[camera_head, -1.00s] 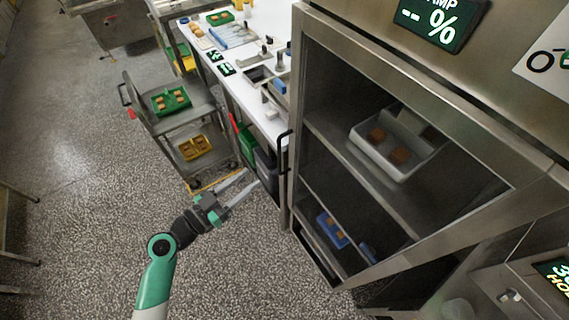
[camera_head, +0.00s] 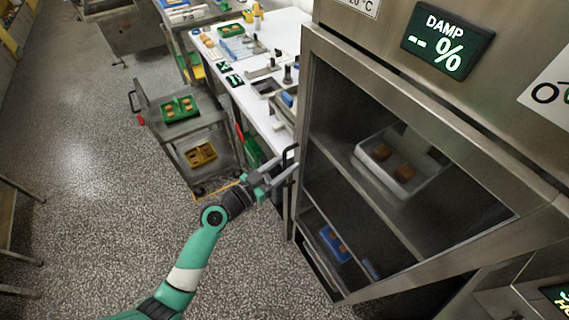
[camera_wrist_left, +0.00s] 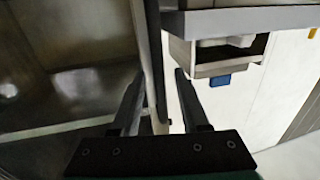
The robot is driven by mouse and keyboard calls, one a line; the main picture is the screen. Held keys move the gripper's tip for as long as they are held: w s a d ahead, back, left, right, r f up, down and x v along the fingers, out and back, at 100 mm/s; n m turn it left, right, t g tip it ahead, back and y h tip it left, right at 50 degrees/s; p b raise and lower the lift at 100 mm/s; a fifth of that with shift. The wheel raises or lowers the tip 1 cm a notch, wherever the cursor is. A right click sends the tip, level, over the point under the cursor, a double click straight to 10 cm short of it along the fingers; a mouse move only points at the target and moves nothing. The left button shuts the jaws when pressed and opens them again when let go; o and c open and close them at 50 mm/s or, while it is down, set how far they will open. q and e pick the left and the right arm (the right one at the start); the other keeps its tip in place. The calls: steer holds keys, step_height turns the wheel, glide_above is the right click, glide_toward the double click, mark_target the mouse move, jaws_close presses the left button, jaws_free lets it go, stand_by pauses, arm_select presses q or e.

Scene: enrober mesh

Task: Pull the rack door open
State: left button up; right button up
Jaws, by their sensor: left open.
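The rack door (camera_head: 400,105) is a steel-framed panel with a dark see-through middle, filling the right half of the head view. I cannot tell whether it is fully closed. Its dark upright handle (camera_head: 291,154) is at the left edge. My left gripper (camera_head: 281,172) is open at the handle, its fingertips around or just beside it. In the left wrist view the open fingers (camera_wrist_left: 160,102) have a pale upright edge or bar (camera_wrist_left: 152,60) between them. Contact cannot be told. My right gripper is not in view.
Behind the door are shelves with a white tray (camera_head: 368,160) of brown pieces and a blue tray (camera_head: 325,240). A white worktop (camera_head: 290,38) stands left of the rack. A cart (camera_head: 150,108) carries a green tray (camera_head: 164,112). The speckled floor (camera_head: 100,210) is open.

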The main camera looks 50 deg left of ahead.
arm_select(q)
jaws_close()
stand_by(1.4)
